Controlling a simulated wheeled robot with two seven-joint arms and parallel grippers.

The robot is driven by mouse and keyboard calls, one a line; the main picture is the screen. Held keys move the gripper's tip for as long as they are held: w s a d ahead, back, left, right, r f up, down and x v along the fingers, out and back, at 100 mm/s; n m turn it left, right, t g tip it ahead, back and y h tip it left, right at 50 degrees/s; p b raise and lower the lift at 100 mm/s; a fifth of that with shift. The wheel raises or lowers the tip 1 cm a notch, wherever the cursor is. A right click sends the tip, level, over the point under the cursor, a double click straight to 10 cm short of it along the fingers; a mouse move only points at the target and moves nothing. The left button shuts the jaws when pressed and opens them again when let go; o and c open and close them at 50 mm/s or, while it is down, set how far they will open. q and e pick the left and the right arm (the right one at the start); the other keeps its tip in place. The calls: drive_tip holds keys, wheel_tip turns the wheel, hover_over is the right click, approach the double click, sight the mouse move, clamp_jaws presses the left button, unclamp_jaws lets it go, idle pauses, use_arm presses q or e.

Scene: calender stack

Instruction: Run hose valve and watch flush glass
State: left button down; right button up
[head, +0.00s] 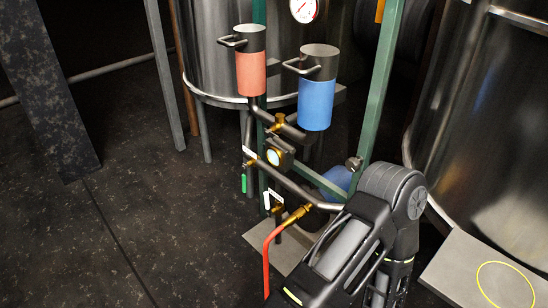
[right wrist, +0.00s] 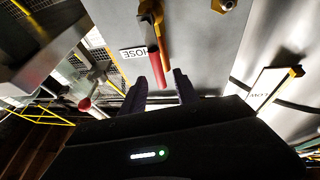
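In the head view the round sight glass (head: 273,157) sits in a dark and brass housing on the pipework, with a pale lit face. Below it is a brass valve (head: 277,206) beside a small white label, and a red hose (head: 267,262) hangs from a brass fitting. In the right wrist view a label reading HOSE (right wrist: 133,53) is next to a red bar (right wrist: 159,62) on a brass part; I cannot tell whether it is lever or hose. My right gripper (right wrist: 160,79) is open, its dark fingers apart around the bar's lower end. My left gripper is out of view.
A red cup (head: 251,75) and a blue cup (head: 316,103) with handles are mounted above. A green-handled valve (head: 243,183) hangs at left. Steel tanks stand behind and at right (head: 490,130). Green frame posts (head: 379,85) flank the pipes. Dark floor (head: 130,220) at left is clear.

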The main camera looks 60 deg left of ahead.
idle(0.8)
